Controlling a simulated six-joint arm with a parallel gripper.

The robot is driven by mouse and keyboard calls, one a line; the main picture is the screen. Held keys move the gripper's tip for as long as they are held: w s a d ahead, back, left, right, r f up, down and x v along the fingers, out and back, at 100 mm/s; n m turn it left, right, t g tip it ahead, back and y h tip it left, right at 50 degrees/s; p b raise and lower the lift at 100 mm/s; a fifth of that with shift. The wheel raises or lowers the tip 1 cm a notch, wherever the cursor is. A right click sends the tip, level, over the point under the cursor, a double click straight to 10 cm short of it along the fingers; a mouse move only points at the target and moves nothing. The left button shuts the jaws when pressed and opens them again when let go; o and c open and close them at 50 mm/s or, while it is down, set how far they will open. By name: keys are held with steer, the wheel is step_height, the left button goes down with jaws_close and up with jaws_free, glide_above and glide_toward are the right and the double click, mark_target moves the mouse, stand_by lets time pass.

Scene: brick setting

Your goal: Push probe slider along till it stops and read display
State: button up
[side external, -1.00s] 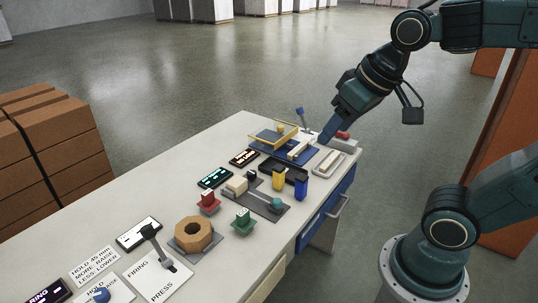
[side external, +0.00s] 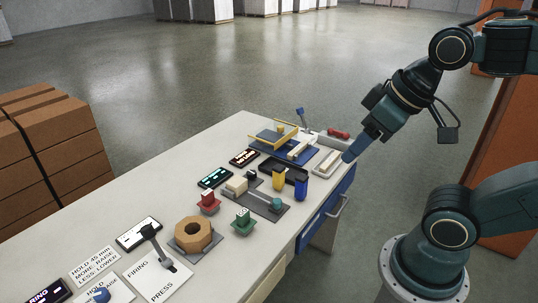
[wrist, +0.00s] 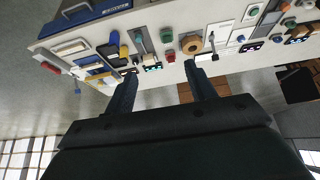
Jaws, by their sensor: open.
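A grey plate (side external: 262,200) on the bench carries a cream block (side external: 237,185) and a rod with a teal round knob (side external: 276,203); it looks like a slider, but I cannot tell if it is the probe slider. A dark display with teal text (side external: 215,178) lies beside it, and one with orange-white text (side external: 244,158) lies farther back; neither is legible. A blue plate (side external: 282,148) with yellow rails stands at the far end. My gripper (side external: 347,159) is open and empty, above the bench's right edge. The wrist view shows its two fingers apart (wrist: 161,68).
A cream tray (side external: 328,163) and a red-topped piece (side external: 338,134) sit near my gripper. A black tray (side external: 284,170), yellow and blue blocks, red and green pieces and a wooden ring (side external: 194,235) crowd the bench. A blue drawer (side external: 325,210) with a handle faces right.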

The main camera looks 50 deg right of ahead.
steer(key=shift+c, duration=0.5)
steer(key=m+g, duration=0.3)
steer(key=g, duration=0.3)
glide_above(277, 200)
step_height(277, 200, down, 20)
steer(key=shift+f, duration=0.15)
steer(key=shift+f, duration=6.85)
steer(key=c, duration=0.8)
